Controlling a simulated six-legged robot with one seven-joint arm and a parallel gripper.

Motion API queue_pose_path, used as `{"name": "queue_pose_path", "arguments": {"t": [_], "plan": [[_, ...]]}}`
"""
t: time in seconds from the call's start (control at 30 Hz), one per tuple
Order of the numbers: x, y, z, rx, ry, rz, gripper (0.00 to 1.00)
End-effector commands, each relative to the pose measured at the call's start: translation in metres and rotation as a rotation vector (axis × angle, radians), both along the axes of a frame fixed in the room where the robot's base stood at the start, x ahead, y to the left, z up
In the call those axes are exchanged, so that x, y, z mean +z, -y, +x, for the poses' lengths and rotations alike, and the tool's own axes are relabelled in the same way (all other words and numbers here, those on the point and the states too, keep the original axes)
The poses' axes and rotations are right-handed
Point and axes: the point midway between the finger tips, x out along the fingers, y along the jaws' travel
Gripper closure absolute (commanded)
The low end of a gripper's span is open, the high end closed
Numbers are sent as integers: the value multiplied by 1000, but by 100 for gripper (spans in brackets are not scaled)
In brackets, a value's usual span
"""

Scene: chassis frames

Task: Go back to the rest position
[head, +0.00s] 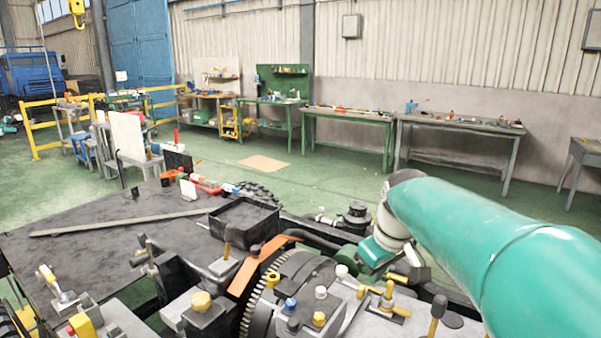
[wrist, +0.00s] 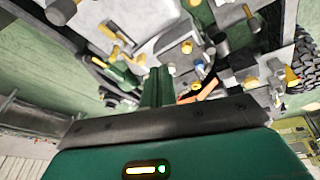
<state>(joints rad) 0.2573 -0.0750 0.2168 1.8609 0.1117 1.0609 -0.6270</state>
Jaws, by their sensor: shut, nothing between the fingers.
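My gripper (wrist: 157,78) shows in the wrist view as two green fingers lying close together, shut and empty. In the head view my teal arm reaches in from the right edge, and its wrist end hangs over the right part of the chassis (head: 205,318). The fingers are small there and partly lost among the chassis parts. The wrist view shows levers, knobs and metal plates of the chassis beyond the fingertips. I cannot tell the exact gap between the fingertips and these parts.
A black open tray (head: 245,217) and a large toothed gear (head: 262,305) sit on the chassis near the arm. Several upright levers and a yellow knob (head: 201,301) stand around them. Workbenches (head: 348,116) line the far wall, with open green floor before them.

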Motion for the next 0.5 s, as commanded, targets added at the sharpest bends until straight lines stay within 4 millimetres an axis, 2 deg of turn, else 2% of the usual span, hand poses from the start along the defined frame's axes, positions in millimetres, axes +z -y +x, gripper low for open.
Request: {"name": "queue_pose_path", "arguments": {"t": [0.03,0.23,0.5], "plan": [[3,-2,-16,-30,11,-6,100],[2,-4,-71,-170,53,-1,100],[-13,-1,-141,-351,116,47,100]]}}
